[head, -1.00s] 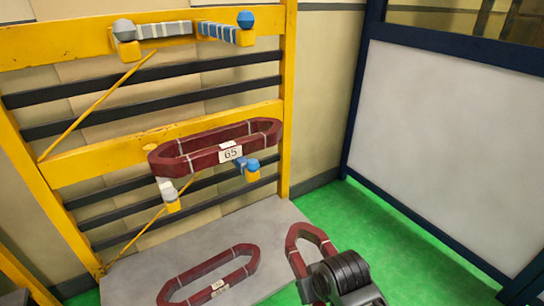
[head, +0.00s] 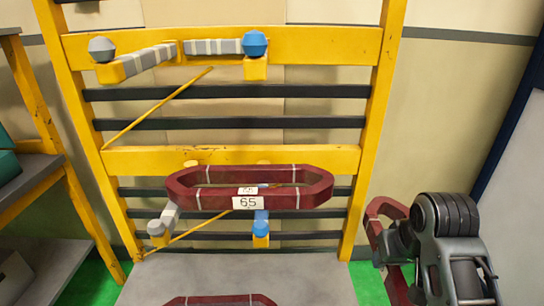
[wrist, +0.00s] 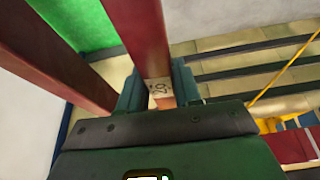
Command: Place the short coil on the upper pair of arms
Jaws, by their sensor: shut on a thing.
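My gripper (wrist: 158,92) is shut on one side of a dark red coil (wrist: 140,30). The grip is beside a small white label in the wrist view. In the head view my gripper (head: 398,243) and the held coil (head: 378,209) are right of the yellow rack, below the upper arms; the wrist hides part of the coil. The upper pair of arms is bare: the left arm (head: 140,62) has a grey end knob, the right arm (head: 215,46) a blue one. Another dark red coil (head: 300,198), labelled 65, rests on the lower pair of arms.
The yellow rack (head: 230,160) has dark horizontal bars. A third red coil (head: 220,300) lies on the grey slab (head: 240,275) below, cut off by the picture edge. A yellow-framed shelf (head: 40,120) stands at left. A dark-framed panel (head: 515,190) is at right.

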